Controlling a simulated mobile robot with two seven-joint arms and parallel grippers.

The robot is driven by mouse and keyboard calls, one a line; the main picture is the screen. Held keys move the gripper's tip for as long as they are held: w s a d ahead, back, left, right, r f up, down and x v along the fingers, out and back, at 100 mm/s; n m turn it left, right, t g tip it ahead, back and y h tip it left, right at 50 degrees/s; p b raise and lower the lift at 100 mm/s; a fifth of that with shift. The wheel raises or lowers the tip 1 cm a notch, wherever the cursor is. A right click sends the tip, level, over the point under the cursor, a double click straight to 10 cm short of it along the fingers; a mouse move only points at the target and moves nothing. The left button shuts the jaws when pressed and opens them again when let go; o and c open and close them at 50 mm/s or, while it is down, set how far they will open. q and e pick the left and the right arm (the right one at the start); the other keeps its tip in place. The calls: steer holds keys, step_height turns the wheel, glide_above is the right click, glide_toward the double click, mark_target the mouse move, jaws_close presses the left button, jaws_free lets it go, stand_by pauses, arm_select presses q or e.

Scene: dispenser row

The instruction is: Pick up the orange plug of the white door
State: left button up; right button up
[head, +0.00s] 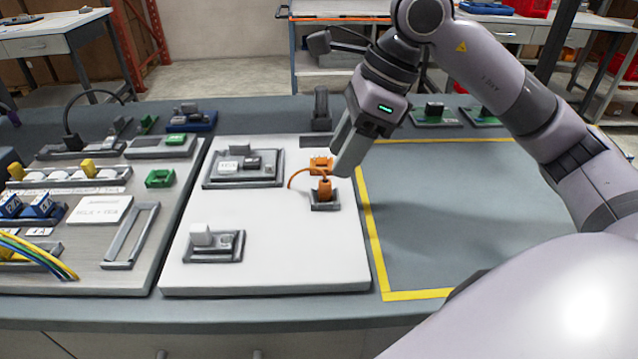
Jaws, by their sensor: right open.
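The white door (270,265) is a flat white panel lying on the bench. The orange plug (325,188) stands upright in a small dark holder (325,204) near the door's right edge. A thin orange cable loops from the plug to the left. An orange socket-like block (320,166) sits just behind it. My right gripper (346,160) is open and points down beside and above the plug, over the door's right edge. Its fingers overlap in this view, and no contact with the plug can be made out. My left gripper is not in view.
On the door are a grey framed module (243,168) and a white block in a grey holder (212,245). A grey panel (85,250) with coloured parts lies to the left. The yellow-taped area (450,220) to the right is bare.

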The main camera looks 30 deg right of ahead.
mark_target(327, 181)
steer(key=x, duration=0.5)
steer(key=shift+a+f, duration=0.1)
jaws_close()
steer(key=shift+w, duration=0.1)
step_height(327, 181, up, 20)
steer(key=p, duration=0.3)
stand_by(0.5)
steer(key=shift+r+p, duration=1.25)
steer(key=shift+r, duration=0.05)
stand_by(0.5)
